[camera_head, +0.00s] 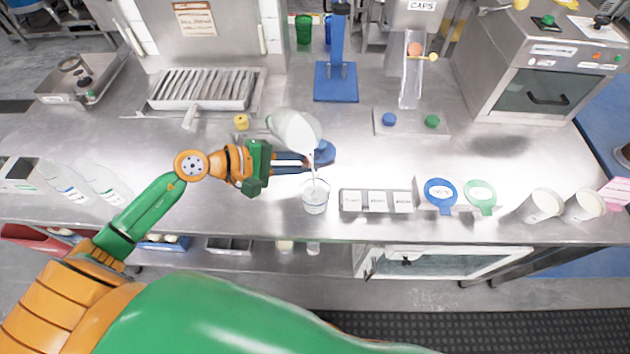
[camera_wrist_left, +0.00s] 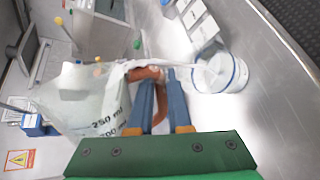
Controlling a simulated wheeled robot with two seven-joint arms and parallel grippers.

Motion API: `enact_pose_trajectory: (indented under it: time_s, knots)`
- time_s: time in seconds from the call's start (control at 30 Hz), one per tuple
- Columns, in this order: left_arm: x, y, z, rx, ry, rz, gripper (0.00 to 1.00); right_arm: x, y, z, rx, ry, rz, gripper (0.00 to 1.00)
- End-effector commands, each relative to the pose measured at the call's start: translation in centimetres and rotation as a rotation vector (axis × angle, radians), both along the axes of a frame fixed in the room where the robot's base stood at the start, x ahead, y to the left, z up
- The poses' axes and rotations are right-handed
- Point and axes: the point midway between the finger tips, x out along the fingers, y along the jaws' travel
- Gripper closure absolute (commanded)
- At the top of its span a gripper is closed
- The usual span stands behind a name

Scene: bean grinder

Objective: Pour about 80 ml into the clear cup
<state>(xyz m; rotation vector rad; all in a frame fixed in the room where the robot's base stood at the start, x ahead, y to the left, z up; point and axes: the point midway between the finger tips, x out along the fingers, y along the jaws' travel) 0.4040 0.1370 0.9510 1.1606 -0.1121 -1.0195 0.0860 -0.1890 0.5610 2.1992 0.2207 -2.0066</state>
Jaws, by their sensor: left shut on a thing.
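My left gripper (camera_head: 308,162) is shut on the handle of a pale measuring jug (camera_head: 290,128). The jug is tilted, and a thin white stream runs from its lip down to the clear cup (camera_head: 315,198). The cup stands upright on the steel counter with some whitish content, level not readable. In the left wrist view the jug (camera_wrist_left: 85,100) shows 250 ml and 200 marks, the blue fingers (camera_wrist_left: 156,98) are around its orange-brown handle, and the stream reaches the cup (camera_wrist_left: 222,73). My right gripper is not in view.
Right of the cup are a block of labelled compartments (camera_head: 377,201), a blue scoop-like item (camera_head: 440,193), a green one (camera_head: 481,194) and white cups (camera_head: 541,205). A small yellow item (camera_head: 241,122) is left of the jug. A blue stand (camera_head: 336,82) is behind. The front counter edge is close to the cup.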

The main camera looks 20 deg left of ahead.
Motion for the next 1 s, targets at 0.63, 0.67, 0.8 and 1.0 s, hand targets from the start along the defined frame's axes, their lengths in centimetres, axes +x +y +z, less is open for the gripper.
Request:
enact_pose_trajectory:
  time_s: [0.63, 0.67, 0.8, 1.0]
  knots:
    - [0.38, 0.39, 0.16, 0.027, -0.024, 0.001, 1.00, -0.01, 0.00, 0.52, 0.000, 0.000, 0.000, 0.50]
    - [0.42, 0.46, 0.18, 0.029, -0.025, 0.001, 1.00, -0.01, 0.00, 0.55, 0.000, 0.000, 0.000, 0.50]
    - [0.53, 0.60, 0.18, 0.038, -0.032, 0.001, 1.00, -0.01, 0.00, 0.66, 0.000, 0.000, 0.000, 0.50]
    - [0.61, 0.71, 0.21, 0.050, -0.041, 0.001, 1.00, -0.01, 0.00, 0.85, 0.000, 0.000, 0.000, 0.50]
